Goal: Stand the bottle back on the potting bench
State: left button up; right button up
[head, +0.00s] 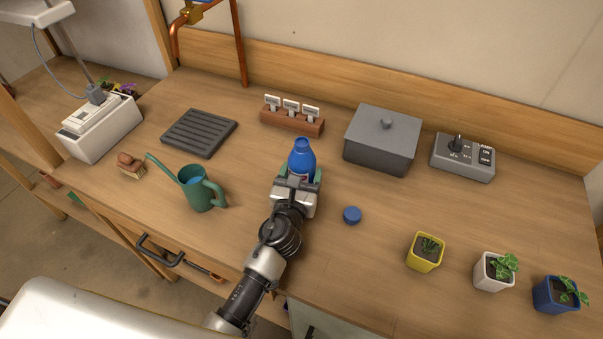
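The blue bottle (302,158) is near the middle of the potting bench (250,210) in the head view, upright or nearly so, with its neck up. My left gripper (301,175) reaches in from the front, with one finger on each side of the bottle, and looks shut on it. The gripper hides the bottle's lower part, so I cannot tell whether its base touches the bench. A blue round cap (352,215) lies on the bench to the right of the gripper. My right gripper is not in view.
A grey lidded box (382,140) and a switch box (463,157) stand behind right. A green watering can (201,190) and a slatted dark tray (199,133) are left. A label rack (292,118) is behind the bottle. Yellow (425,253), white and blue pots stand front right.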

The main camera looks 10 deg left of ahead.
pick_arm(q)
jog(key=o, duration=0.4)
jog(key=shift+c, duration=0.2)
jog(key=shift+r, duration=0.1)
jog(key=shift+s, duration=0.2)
jog(key=s+b, duration=0.1)
jog(key=s, duration=0.9)
jog(key=shift+s+a, duration=0.1)
jog(key=shift+s, duration=0.2)
jog(key=shift+s+b, duration=0.3)
jog(key=shift+s, duration=0.25)
